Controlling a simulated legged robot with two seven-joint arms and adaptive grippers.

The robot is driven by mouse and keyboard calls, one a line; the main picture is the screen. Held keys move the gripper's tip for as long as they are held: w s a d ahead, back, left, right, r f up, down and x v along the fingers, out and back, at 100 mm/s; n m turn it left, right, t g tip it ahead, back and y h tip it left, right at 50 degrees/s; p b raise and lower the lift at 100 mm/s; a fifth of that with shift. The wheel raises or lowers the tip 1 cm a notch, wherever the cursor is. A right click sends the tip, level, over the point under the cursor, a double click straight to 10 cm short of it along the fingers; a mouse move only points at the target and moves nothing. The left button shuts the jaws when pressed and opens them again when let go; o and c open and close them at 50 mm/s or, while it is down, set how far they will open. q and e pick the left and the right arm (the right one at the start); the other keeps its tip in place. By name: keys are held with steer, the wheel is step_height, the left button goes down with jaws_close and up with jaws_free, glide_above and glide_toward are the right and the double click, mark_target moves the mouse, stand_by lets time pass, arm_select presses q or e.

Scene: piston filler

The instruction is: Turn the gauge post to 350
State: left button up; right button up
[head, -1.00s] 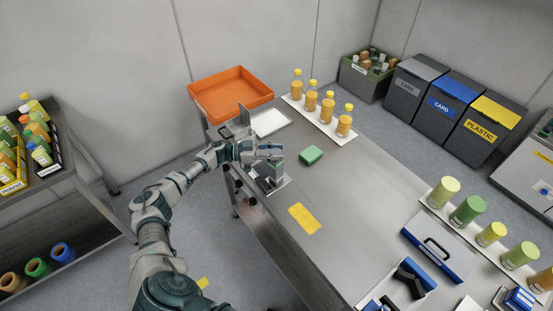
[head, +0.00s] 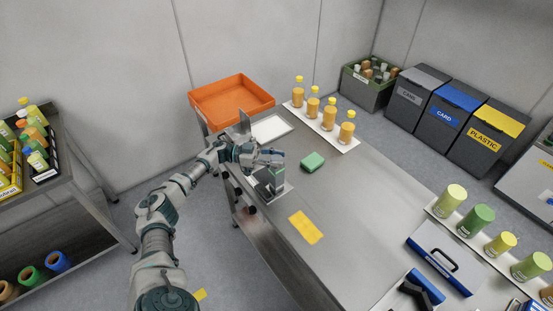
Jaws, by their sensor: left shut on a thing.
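The gauge post (head: 273,183) is a small grey upright piece on a light base plate near the left edge of the steel table. My left gripper (head: 272,158) is at its top, shut on it, and covers its upper part. Any scale or numbers on the post are too small or hidden to read. My right gripper is not in view.
An orange tray (head: 232,111) and a row of orange bottles (head: 329,114) stand behind. The table's middle (head: 375,205) is clear.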

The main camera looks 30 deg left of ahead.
arm_select(q)
steer(key=o, duration=1.2)
steer(key=shift+w+a, duration=0.1)
steer(key=shift+c, duration=0.2)
steer(key=v, duration=1.2)
steer(key=shift+f, duration=0.2)
steer(key=shift+a, duration=0.1)
